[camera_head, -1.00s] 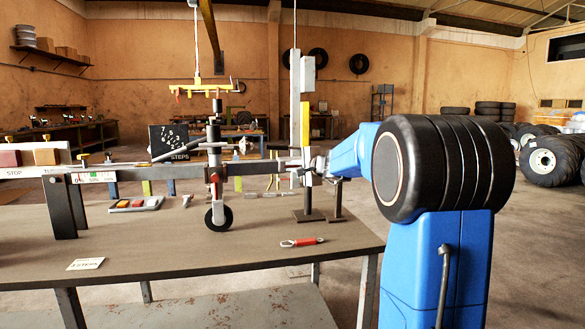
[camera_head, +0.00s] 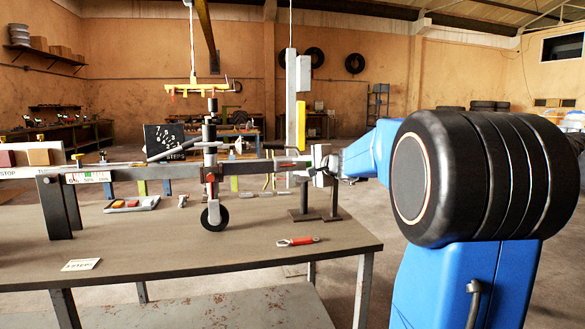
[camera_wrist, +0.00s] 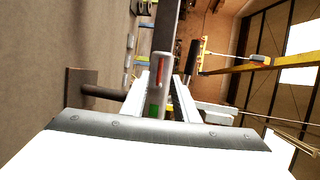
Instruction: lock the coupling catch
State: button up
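The coupling (camera_head: 322,165) is at the right end of the grey drawbar (camera_head: 255,167) over the workbench. In the wrist view, a pale coupling part (camera_wrist: 161,62) carries a red lever-like strip, apparently the catch (camera_wrist: 160,72), with a green patch (camera_wrist: 153,109) nearer me. My gripper (camera_wrist: 163,82) points along the drawbar, with its two fingers apart on either side of this part. I cannot see clearly whether either finger touches it. In the head view my gripper (camera_head: 334,166) is small at the coupling end and partly merges with it.
A jockey wheel (camera_head: 214,215) hangs from the drawbar to the left. A red-handled tool (camera_head: 297,241) and a white card (camera_head: 81,265) lie on the bench (camera_head: 190,250). A dark post (camera_wrist: 85,88) stands left of my fingers in the wrist view. The bench front is mostly clear.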

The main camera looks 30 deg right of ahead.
jog(key=v, duration=0.9)
jog(key=shift+s, duration=0.4)
jog(key=s+a+f+n+g+y, duration=0.25)
jog(key=s+a+f+n, duration=0.35)
jog(key=a, duration=0.5)
jog(key=s+a+f+n+g+y, duration=0.1)
jog(key=s+a+f+n+g, duration=0.25)
jog(key=s+a+f, duration=0.55)
jog(key=s+a+f+n+g+h, duration=0.1)
jog(key=s+f+n+g+h, duration=0.1)
jog(key=s+f+n, duration=0.2)
jog(key=s+a+f+n+g+h, duration=0.2)
jog(key=s+f, duration=0.7)
jog(key=s, duration=0.7)
jog(key=shift+a+f+n+g+h, duration=0.25)
jog(key=shift+f+n+g+h, duration=0.2)
jog(key=shift+n, duration=0.7)
jog(key=shift+o, duration=0.6)
jog(key=shift+r, duration=0.1)
